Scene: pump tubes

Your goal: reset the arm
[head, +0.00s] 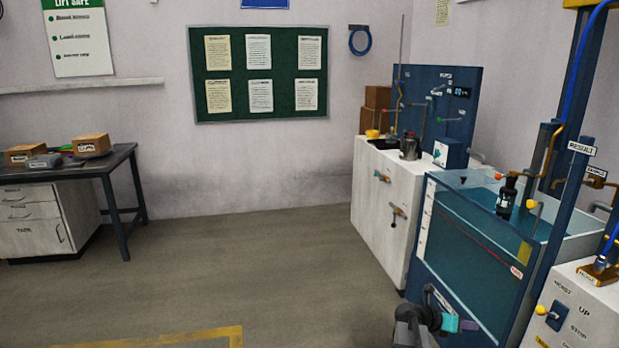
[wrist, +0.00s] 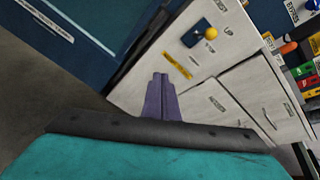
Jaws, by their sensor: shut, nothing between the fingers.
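My gripper (wrist: 161,78) shows in the wrist view as two purple fingers pressed together, with nothing between them. In the head view my gripper (head: 472,325) is low and right of centre, at the end of my dark arm with its teal part. There it overlaps the lower front of the water tank (head: 458,268). In the wrist view the fingers point toward a white cabinet with a blue lever panel (wrist: 196,38) and yellow knob. I cannot tell the exact gap between fingers and cabinet.
A white control cabinet (head: 571,327) stands at the right, beside blue posts. A white bench (head: 379,205) with a metal pot (head: 409,147) stands behind the tank. A dark table (head: 124,158) with boxes is at the left. The middle floor (head: 250,265) is clear.

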